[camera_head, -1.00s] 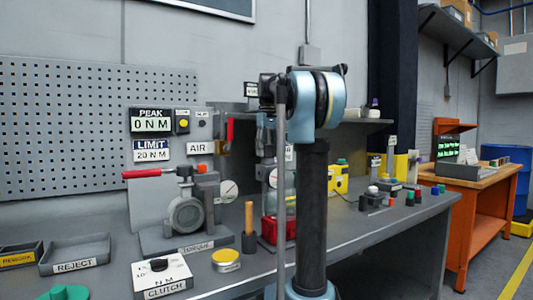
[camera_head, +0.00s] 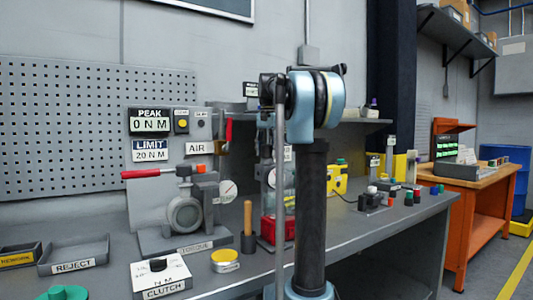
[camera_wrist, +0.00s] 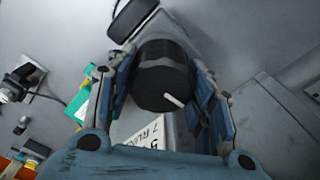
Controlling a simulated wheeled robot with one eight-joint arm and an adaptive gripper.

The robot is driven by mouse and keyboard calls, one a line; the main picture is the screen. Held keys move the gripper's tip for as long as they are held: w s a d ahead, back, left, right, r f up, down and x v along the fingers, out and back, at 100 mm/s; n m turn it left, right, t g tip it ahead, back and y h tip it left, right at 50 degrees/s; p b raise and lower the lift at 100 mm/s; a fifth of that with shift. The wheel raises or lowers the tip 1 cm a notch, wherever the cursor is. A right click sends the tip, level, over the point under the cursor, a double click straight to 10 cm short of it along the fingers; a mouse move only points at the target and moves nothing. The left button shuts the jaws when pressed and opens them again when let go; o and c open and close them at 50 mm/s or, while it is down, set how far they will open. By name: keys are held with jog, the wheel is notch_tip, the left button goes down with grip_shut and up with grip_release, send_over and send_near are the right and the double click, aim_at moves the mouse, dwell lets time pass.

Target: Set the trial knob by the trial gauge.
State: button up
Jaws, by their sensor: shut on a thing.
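The trial knob (camera_wrist: 165,78) is a dark round knob with a white pointer line near its edge, in the wrist view. The line points toward the lower right of the picture. My gripper (camera_wrist: 163,85) is shut on the knob, with one finger on each side. A white plate (camera_wrist: 150,132) with partly covered lettering and numerals shows below the knob. A dark-rimmed thing (camera_wrist: 133,18) lies just above the knob; I cannot tell whether it is the trial gauge. In the head view my arm hides the knob and the gripper.
On the bench (camera_head: 370,225) stand the torque rig (camera_head: 185,215) with its red handle, a clutch box (camera_head: 162,276), a yellow-topped can (camera_head: 225,261) and a reject tray (camera_head: 75,255). Several small coloured parts stand right of my arm. An orange desk (camera_head: 470,175) is farther right.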

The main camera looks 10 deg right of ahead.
jog(key=m, duration=0.3)
jog(key=shift+m, duration=2.2)
jog(key=o, duration=1.1)
jog(key=shift+s, duration=0.1)
notch_tip(320, 180, up, 12)
jog(key=shift+f, duration=0.1)
